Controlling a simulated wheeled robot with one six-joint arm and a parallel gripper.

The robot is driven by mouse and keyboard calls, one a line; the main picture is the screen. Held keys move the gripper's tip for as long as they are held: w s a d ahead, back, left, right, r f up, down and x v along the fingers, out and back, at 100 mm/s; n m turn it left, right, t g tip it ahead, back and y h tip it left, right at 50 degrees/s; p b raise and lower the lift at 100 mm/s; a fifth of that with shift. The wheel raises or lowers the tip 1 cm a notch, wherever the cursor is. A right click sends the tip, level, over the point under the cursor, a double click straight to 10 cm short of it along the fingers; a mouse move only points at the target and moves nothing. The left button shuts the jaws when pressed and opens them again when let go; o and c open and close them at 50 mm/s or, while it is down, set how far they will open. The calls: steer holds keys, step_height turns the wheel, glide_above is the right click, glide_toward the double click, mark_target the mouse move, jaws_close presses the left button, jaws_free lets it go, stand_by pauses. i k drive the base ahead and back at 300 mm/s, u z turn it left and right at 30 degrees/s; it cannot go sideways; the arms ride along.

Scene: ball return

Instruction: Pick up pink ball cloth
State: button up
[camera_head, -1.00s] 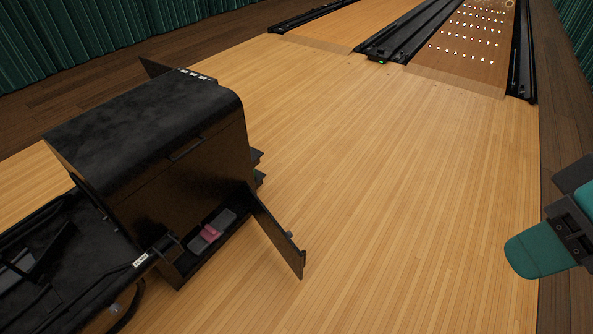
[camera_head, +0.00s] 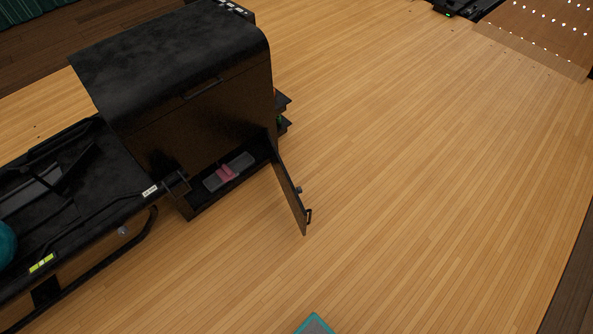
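The pink ball cloth (camera_head: 227,173) lies on a grey tray-like piece (camera_head: 242,162) inside the low open compartment of the black ball return cabinet (camera_head: 185,70). The compartment's door (camera_head: 290,192) stands swung open to the right of the cloth. The cloth is small in view, and its folds are hard to make out. My gripper is not in view.
The black ball rack (camera_head: 80,185) joins the cabinet on the left, with a teal ball (camera_head: 5,245) at the picture's edge. The wooden floor (camera_head: 430,180) in front and to the right is clear. The open door juts into this space.

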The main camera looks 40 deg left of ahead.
mark_target(224, 172)
steer(key=i, duration=2.8)
steer(key=u, duration=1.7)
steer(key=i, duration=1)
